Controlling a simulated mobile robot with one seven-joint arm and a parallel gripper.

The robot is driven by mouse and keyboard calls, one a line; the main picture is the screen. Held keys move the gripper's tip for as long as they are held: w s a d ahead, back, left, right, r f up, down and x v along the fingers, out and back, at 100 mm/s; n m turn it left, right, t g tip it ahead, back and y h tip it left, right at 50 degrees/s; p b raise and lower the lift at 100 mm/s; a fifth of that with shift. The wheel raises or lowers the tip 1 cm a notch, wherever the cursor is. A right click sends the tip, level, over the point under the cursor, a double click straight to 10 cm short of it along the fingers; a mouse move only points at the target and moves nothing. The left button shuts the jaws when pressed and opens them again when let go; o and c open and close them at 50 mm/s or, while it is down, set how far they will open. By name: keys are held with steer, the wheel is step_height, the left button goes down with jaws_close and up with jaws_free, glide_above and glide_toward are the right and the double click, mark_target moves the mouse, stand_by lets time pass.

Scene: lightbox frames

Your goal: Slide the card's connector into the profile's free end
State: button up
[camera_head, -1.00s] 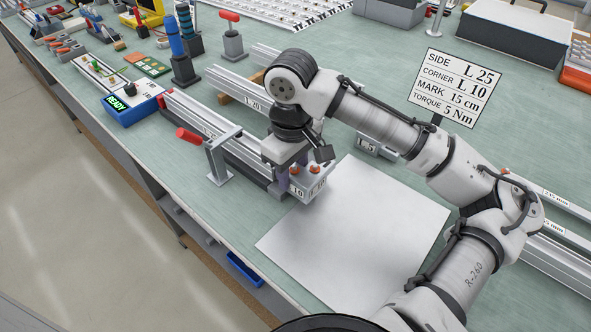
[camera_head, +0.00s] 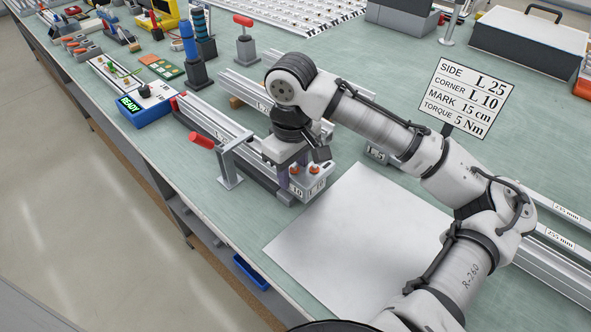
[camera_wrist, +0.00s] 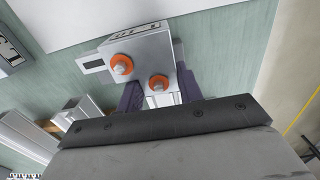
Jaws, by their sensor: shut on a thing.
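The card (camera_head: 466,97) stands at the back right and reads side L 25, corner L 10, mark 15 cm, torque 5 Nm. My gripper (camera_head: 290,168) is shut on a grey connector block labelled L 10 (camera_head: 315,184). The wrist view shows the connector (camera_wrist: 147,47) with two orange-ringed screws between the dark fingers of my gripper (camera_wrist: 160,94). The long aluminium profile (camera_head: 212,120) lies along the bench, and the connector is at its near end. My gripper hides the meeting place, so I cannot tell whether the connector is inside the profile.
A red-handled clamp (camera_head: 229,160) stands close left of my gripper. A blue box reading READY (camera_head: 147,107) is at the profile's far end. An L 5 block (camera_head: 376,154) lies behind the white sheet (camera_head: 355,235), which is bare. The bench's front edge is near.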

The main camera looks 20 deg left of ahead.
steer(key=o, duration=1.1)
step_height(320, 180, up, 14)
steer(key=shift+f, duration=0.1)
